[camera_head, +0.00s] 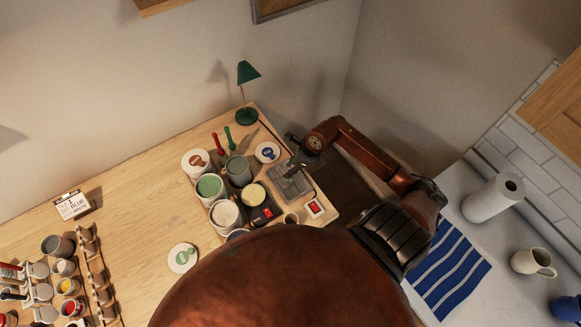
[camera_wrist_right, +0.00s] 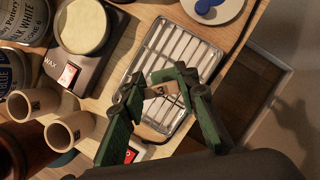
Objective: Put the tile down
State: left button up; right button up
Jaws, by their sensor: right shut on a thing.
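My right gripper (camera_head: 302,163) is over the metal wire rack (camera_head: 291,190) at the right end of the wooden bench. In the right wrist view, the green fingers of the right gripper (camera_wrist_right: 160,91) are shut on a small beige-brown tile (camera_wrist_right: 168,89) with a dark mark. The tile is over the wire rack (camera_wrist_right: 153,62), near its lower half. I cannot tell whether it touches the wires. The tile is too small to make out in the head view. My left gripper is not in view.
Left of the rack are a wax pot (camera_wrist_right: 83,27) on a dark base and two beige cups (camera_wrist_right: 70,130). A white disc with a blue mark (camera_head: 267,152) lies behind the rack. Glaze buckets (camera_head: 210,187) and a green lamp (camera_head: 247,90) stand on the bench. The bench edge is close on the right.

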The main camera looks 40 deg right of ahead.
jog(key=shift+f, duration=0.15)
jog(key=shift+f, duration=0.1)
jog(key=shift+f+b, duration=0.15)
jog(key=shift+b, duration=0.15)
jog(key=o, duration=1.2)
jog(key=shift+r, duration=0.25)
jog(key=b+v, duration=0.1)
jog(key=v, duration=1.1)
jog(key=shift+b, duration=0.4)
